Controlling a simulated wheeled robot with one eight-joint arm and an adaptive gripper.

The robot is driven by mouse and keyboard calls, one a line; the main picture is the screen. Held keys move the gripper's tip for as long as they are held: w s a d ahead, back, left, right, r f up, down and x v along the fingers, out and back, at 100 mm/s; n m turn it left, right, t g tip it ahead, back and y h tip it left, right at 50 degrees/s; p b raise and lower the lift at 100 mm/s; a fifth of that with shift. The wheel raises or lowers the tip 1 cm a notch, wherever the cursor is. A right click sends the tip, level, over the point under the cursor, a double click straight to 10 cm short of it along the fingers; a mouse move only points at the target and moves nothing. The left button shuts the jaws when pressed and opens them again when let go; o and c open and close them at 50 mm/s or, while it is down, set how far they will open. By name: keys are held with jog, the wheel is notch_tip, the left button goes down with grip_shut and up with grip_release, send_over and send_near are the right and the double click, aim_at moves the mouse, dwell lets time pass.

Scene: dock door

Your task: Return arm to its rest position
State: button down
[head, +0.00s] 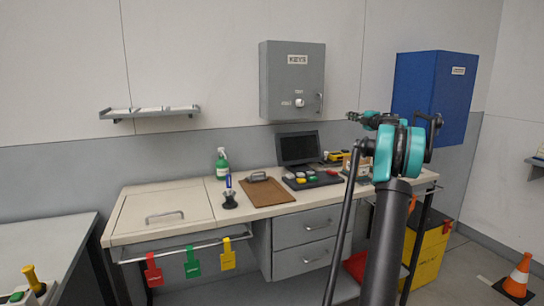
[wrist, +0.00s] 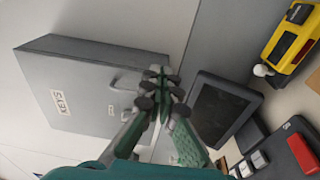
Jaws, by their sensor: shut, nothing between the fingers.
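My gripper (head: 353,116) is raised above the desk, to the right of the grey key cabinet in the head view. In the wrist view my gripper (wrist: 160,92) has its fingertips together with nothing between them. The arm rises at the right of the head view, its teal joint in front of the wall and the blue box. The grey KEYS cabinet (head: 291,80) is shut on the wall; it also shows tilted in the wrist view (wrist: 85,80). The fingers overlap its edge in that picture, and the gap between them cannot be told.
The desk (head: 160,209) holds a dark monitor (head: 298,149), a button panel (head: 313,179), a clipboard (head: 267,192) and a green spray bottle (head: 222,164). A blue wall box (head: 440,85) is behind my arm. A shelf (head: 150,112) hangs left. A traffic cone (head: 518,277) stands right.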

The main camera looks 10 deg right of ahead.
jog(key=s+a+r+m+t+h, duration=0.3)
jog(key=a+m+h, duration=0.1)
jog(key=m+h, duration=0.25)
jog(key=s+a+f+m+g, duration=0.5)
jog(key=s+a+f, duration=0.4)
jog(key=s+f, duration=0.6)
jog(key=s+a+f+m+g, duration=0.5)
jog(key=s+a+f, duration=0.4)
jog(key=s+f, duration=0.7)
jog(key=s+a+f+m+g, duration=0.5)
jog(key=s+a+f, duration=0.4)
jog(key=s, duration=1.8)
notch_tip(320, 180, down, 7)
jog(key=shift+r+g, duration=0.15)
jog(key=shift+g, duration=0.35)
jog(key=shift+w+m, duration=0.1)
jog(key=shift+m, duration=0.15)
